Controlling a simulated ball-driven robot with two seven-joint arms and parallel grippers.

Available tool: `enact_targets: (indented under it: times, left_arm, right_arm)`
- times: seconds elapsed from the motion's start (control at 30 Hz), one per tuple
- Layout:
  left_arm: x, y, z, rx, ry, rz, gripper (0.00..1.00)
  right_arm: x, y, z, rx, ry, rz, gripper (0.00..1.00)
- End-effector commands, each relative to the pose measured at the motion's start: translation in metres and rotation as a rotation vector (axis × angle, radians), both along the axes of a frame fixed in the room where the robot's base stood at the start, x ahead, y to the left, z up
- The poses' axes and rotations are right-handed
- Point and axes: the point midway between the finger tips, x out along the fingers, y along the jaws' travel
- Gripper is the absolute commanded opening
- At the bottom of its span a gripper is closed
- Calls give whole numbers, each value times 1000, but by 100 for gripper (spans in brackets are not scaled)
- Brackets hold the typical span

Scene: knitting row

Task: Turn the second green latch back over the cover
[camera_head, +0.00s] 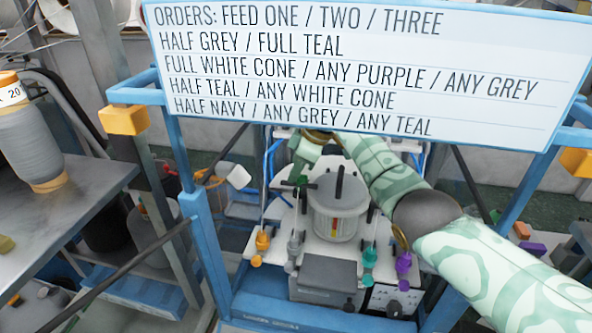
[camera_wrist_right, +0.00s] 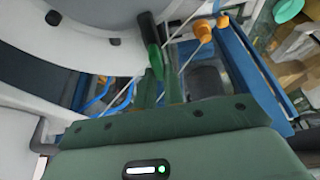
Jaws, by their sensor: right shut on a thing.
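A grey round cover (camera_head: 338,212) with a dark upright handle sits in the middle of the machine. A green latch (camera_head: 301,181) with a dark bar is at its back left edge. My right arm reaches in from the right, and my right gripper (camera_head: 298,166) is at this latch, partly hidden. In the right wrist view the gripper (camera_wrist_right: 158,68) is shut on the green latch (camera_wrist_right: 152,45), whose dark end points up beside the pale round housing (camera_wrist_right: 75,25). The exact contact is hard to see. My left gripper is not in view.
A sign board (camera_head: 360,60) hangs across the top on a blue frame (camera_head: 205,240). Orange (camera_head: 262,241), teal (camera_head: 369,258) and purple (camera_head: 403,264) parts stand around the cover. A grey box (camera_head: 328,275) is in front. A grey yarn cone (camera_head: 30,140) stands on the left table.

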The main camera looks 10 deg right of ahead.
Motion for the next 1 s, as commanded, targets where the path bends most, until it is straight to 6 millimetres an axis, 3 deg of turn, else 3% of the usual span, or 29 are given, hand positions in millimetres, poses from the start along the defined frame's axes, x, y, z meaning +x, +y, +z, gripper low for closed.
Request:
enact_targets:
  times: [0.33,0.37,0.4,0.43,1.0]
  left_arm:
    - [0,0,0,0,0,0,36]
    - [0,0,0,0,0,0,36]
    - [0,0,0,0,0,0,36]
    - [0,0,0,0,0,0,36]
    - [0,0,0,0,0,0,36]
  right_arm:
    - [0,-1,1,-1,-3,3,0]
    - [0,-1,1,-1,-3,3,18]
    - [0,-1,1,-1,-3,2,29]
    - [0,0,1,-1,-2,2,32]
    - [0,0,0,-1,-2,-73,32]
